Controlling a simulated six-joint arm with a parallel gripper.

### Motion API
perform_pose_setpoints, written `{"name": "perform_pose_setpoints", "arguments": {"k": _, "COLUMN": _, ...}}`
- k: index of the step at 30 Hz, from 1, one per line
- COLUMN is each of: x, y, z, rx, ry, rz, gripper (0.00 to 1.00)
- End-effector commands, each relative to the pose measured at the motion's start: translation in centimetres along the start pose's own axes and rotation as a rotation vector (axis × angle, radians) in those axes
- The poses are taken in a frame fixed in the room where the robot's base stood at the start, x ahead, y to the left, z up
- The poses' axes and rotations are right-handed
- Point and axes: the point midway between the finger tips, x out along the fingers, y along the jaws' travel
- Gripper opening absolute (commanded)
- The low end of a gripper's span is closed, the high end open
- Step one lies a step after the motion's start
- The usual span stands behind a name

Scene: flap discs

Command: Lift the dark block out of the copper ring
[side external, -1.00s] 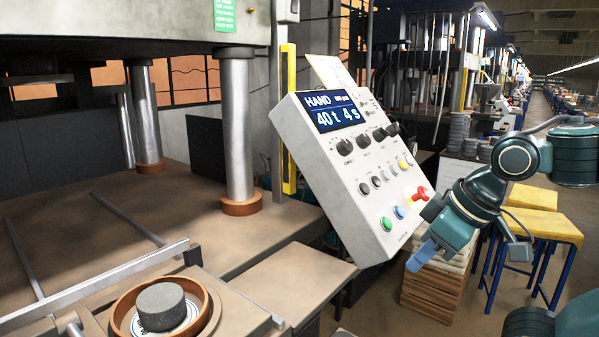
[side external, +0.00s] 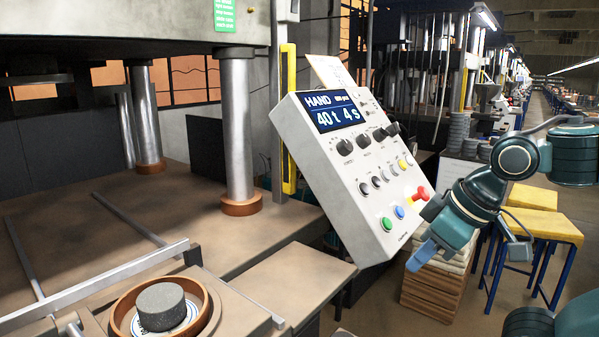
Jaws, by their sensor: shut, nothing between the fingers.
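The dark block (side external: 161,306) is a short, speckled grey cylinder. It stands upright inside the copper ring (side external: 203,322), at the lower left of the side external view. A white printed disc (side external: 187,323) shows under the block, inside the ring. The lower part of the ring is cut off by the picture's bottom edge. My gripper (side external: 418,259) is shut and empty. It is at the right, in front of the control panel's lower edge, well apart from the block and the ring.
A tilted control panel (side external: 350,165) with knobs and buttons stands between my gripper and the ring. Press columns (side external: 238,130) rise behind the ring. A metal bar (side external: 110,283) lies beside the ring. A wooden stack (side external: 432,290) and yellow-topped stools (side external: 545,225) stand at the right.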

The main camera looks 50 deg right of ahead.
Motion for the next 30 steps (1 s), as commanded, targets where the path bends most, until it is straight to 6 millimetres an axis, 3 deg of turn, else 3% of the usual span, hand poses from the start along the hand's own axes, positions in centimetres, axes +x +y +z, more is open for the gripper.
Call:
{"name": "perform_pose_setpoints", "arguments": {"k": 4, "x": 0.0, "y": 0.0, "z": 0.0, "rx": 0.0, "ry": 0.0, "rz": 0.0, "gripper": 0.04}}
{"name": "perform_pose_setpoints", "arguments": {"k": 14, "x": 0.0, "y": 0.0, "z": 0.0, "rx": 0.0, "ry": 0.0, "rz": 0.0, "gripper": 0.69}}
{"name": "perform_pose_setpoints", "arguments": {"k": 24, "x": 0.0, "y": -0.1, "z": -0.2, "rx": -0.004, "ry": 0.0, "rz": -0.002, "gripper": 0.7}}
{"name": "perform_pose_setpoints", "arguments": {"k": 30, "x": -0.4, "y": -1.1, "z": -2.0, "rx": -0.057, "ry": 0.001, "rz": -0.033, "gripper": 0.7}}
